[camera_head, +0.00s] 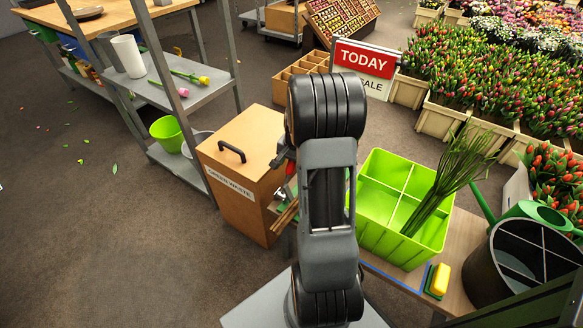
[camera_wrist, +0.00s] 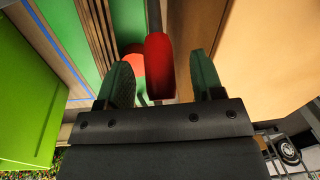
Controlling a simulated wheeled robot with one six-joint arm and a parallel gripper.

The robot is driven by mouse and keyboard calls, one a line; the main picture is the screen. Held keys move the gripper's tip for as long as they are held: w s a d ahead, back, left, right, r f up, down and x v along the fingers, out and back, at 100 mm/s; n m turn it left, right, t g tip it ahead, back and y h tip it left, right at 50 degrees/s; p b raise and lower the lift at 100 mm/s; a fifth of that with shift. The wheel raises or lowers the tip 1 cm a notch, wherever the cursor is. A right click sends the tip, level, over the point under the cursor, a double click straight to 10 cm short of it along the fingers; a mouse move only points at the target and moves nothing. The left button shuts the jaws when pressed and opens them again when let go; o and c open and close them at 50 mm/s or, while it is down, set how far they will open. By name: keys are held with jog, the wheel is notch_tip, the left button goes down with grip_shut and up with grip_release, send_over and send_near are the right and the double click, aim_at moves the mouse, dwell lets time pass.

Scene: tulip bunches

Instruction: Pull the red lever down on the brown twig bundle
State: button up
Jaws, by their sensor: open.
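In the wrist view the red lever (camera_wrist: 159,68) stands between the two green-padded fingers of my gripper (camera_wrist: 162,76). The fingers are spread, with gaps visible on both sides of the lever. A dark rod runs up from the lever. Brown sticks that look like the twig bundle (camera_wrist: 96,30) lie to the left, beside green surfaces. In the head view a bit of the red lever (camera_head: 291,168) and the brown twigs (camera_head: 286,217) show left of my arm. My arm hides most of the gripper and the bundle there.
A wooden green-waste box (camera_head: 238,170) with a black handle stands close on the left. A lime divided crate (camera_head: 378,235) with green stems is on the right, on a wooden table (camera_head: 462,245). A yellow-green sponge (camera_head: 439,280) and a dark bucket (camera_head: 525,262) are nearby.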

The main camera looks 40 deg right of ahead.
jog(key=shift+f, duration=0.6)
grip_shut()
dwell(0.3)
